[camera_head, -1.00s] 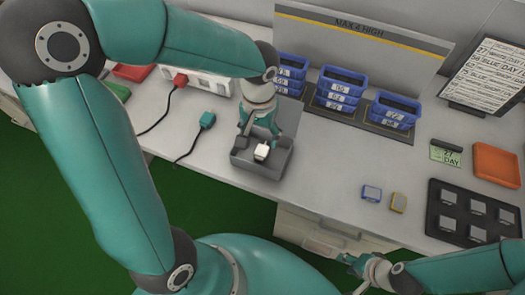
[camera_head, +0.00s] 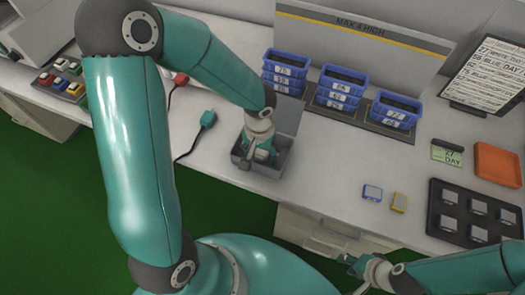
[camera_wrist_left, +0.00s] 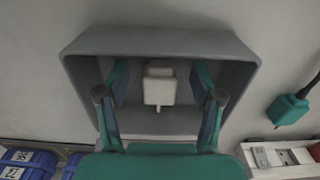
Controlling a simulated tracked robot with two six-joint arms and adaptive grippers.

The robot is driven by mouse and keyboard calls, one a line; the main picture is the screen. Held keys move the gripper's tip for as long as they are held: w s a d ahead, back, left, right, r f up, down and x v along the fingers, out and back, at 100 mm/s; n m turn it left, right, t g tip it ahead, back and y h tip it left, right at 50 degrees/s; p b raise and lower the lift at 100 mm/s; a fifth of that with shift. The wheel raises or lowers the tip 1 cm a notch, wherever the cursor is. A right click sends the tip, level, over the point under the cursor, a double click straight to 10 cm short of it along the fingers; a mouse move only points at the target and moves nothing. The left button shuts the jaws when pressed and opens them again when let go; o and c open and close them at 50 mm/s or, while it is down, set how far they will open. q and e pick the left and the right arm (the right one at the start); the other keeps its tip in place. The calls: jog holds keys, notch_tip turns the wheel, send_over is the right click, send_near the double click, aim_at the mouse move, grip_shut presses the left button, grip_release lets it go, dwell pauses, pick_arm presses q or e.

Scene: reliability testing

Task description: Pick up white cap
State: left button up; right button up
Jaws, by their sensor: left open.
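The white cap (camera_wrist_left: 160,84) sits inside a grey open box, between the fingers of my left gripper in the left wrist view. The grey box (camera_wrist_left: 250,62) stands near the table's front edge; its wall also shows in the head view (camera_head: 279,166). My left gripper (camera_wrist_left: 160,100) is open, with one finger on each side of the cap and a gap on both sides. In the head view the left gripper (camera_head: 259,160) is inside the box and hides the cap. My right gripper (camera_head: 347,260) is at the lower right, below the table edge; its fingers are too small to judge.
A teal connector (camera_head: 208,119) on a black cable lies left of the box. Stacked blue bins (camera_head: 343,88) stand behind and right of it. A blue-edged part (camera_head: 372,193), a yellow part (camera_head: 399,203) and a black tray (camera_head: 436,222) lie further right. The table between is clear.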

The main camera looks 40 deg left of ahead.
aim_at(260, 155)
pick_arm(q)
jog(key=c, duration=0.9)
jog(key=shift+r, duration=0.15)
jog(key=shift+c, duration=0.2)
notch_tip(260, 155, up, 20)
jog(key=p, duration=0.1)
jog(key=shift+p, duration=0.35)
